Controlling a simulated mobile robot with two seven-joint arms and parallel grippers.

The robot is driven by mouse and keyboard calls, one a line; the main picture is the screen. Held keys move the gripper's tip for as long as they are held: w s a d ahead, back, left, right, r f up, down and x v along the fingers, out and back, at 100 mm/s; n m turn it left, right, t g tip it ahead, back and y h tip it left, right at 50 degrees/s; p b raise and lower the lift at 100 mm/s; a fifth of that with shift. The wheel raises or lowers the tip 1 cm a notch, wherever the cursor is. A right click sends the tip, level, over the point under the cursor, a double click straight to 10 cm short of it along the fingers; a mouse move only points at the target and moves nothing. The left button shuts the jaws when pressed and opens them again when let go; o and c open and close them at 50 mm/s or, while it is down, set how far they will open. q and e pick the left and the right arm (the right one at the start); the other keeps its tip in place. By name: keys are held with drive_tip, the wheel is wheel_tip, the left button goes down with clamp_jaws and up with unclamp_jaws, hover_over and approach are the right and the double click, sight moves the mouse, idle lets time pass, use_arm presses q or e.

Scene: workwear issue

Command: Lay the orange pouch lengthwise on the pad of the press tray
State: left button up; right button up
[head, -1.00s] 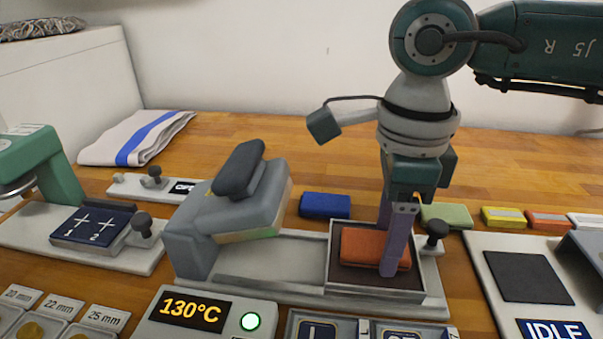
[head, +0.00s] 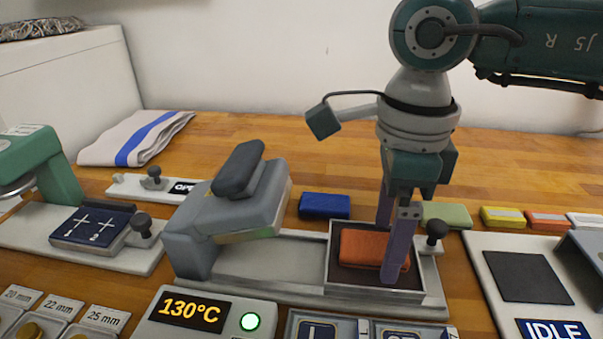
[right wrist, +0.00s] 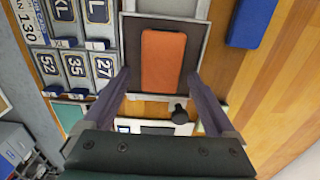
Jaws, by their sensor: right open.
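The orange pouch (head: 362,249) lies flat on the dark pad of the press tray (head: 338,283), its long side along the picture's width in the head view. In the right wrist view the pouch (right wrist: 162,62) lies inside the tray's pale rim, on the dark pad (right wrist: 136,82), with pad showing around it. My right gripper (head: 392,245) is above the tray, fingers pointing down, open; one finger hides part of the pouch's right end. In the right wrist view its fingers (right wrist: 160,95) stand wide apart with nothing between them at the tips. My left gripper is not in view.
The grey press head (head: 240,190) is raised left of the tray. A black knob (head: 437,230) stands at the tray's right. A blue pouch (head: 325,205) and a green one (head: 447,215) lie behind. The 130°C display box (head: 200,312) is in front.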

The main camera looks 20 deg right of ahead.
sight(385, 245)
wheel_tip(385, 245, up, 12)
drive_tip(key=shift+f+b, duration=0.25)
drive_tip(key=shift+b, duration=0.1)
